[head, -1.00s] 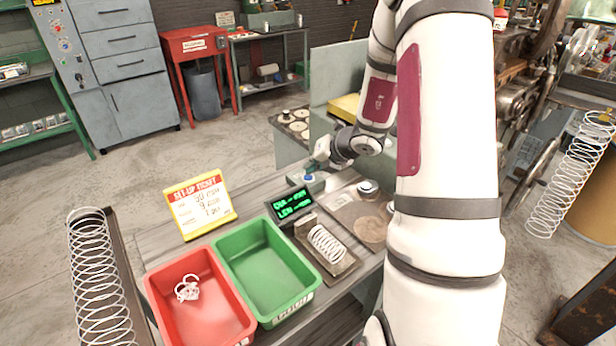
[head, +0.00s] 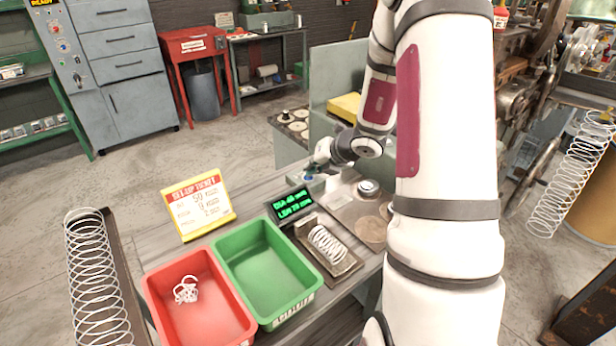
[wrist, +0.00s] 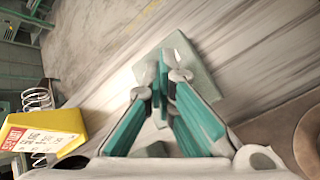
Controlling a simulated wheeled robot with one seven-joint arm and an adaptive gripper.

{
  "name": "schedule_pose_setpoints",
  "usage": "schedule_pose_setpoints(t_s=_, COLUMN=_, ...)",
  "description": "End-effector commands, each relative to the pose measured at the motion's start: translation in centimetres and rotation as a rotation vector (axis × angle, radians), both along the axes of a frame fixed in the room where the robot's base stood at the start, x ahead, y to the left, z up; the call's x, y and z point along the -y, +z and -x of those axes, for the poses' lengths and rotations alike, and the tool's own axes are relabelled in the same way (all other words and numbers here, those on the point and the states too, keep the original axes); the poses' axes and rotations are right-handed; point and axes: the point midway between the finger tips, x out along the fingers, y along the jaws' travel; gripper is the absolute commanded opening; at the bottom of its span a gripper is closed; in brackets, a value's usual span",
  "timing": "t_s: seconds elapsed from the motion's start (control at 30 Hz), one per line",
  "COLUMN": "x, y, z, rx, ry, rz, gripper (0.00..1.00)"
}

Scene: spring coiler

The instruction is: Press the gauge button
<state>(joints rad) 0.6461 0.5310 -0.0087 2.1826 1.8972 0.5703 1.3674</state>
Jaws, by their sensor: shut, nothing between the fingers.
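The gauge has a black display (head: 293,204) with green DIA and LEN lines, which now seem to carry figures. A white coil spring (head: 326,243) lies on the gauge's tray (head: 346,268). My gripper (head: 312,178) is behind the display, pointing down. In the wrist view my gripper (wrist: 165,78) is shut and empty, its teal fingers together over a grey-green box (wrist: 194,62). The button is hidden under the fingertips; I cannot tell whether they touch it.
A green bin (head: 262,270) and a red bin (head: 200,305) with a tangled white piece stand in front. A yellow set-up ticket (head: 198,207) stands to the left. A round metal plate (head: 368,228) lies right of the gauge, close to my arm.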

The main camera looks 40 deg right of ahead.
Motion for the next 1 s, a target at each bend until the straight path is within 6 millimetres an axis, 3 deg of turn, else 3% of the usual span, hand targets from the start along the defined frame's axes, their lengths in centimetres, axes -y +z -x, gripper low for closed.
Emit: schedule_pose_setpoints(t_s=1.0, x=0.0, y=2.2, z=0.1, rx=-0.001, ry=0.001, rz=0.000, gripper=0.00)
